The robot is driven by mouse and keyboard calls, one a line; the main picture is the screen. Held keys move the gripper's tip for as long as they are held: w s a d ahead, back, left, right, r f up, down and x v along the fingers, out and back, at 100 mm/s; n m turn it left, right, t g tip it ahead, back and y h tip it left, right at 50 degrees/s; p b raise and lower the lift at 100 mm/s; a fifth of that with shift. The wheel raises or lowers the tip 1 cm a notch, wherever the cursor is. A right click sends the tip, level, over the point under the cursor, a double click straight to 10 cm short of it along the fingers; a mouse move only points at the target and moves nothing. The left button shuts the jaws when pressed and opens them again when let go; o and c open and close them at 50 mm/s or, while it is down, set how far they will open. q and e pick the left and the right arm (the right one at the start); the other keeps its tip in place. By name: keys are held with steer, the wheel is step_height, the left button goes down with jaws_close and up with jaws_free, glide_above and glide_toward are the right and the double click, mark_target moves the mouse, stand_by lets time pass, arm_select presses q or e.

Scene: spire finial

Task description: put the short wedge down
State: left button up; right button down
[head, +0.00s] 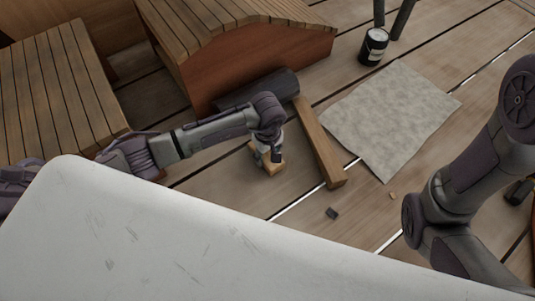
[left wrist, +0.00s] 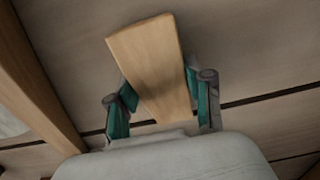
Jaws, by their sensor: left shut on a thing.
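The short wedge (head: 273,168) is a small light-wood block at the end of my left arm in the head view. My left gripper (head: 268,156) points down and is shut on it. In the left wrist view the wedge (left wrist: 155,65) sticks out between the green-padded fingers of the left gripper (left wrist: 162,108). The wedge is close to the plank floor (head: 225,182); I cannot tell whether it touches. Its upper end is partly hidden by the gripper. My right arm shows at the right of the head view, but its gripper does not.
A long timber (head: 320,145) lies just right of the wedge. A dark roll (head: 277,88) lies behind it, against the wooden roofed structure (head: 250,60). A grey mat (head: 390,115) and a black can (head: 373,47) are farther right. A small dark block (head: 332,213) lies nearer.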

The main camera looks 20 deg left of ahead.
mark_target(268, 154)
arm_select(q)
steer(key=shift+f, duration=0.2)
steer(key=o, duration=1.2)
steer(key=shift+r, duration=0.1)
step_height(268, 154, up, 12)
steer(key=p, duration=0.9)
steer(key=shift+r, duration=0.15)
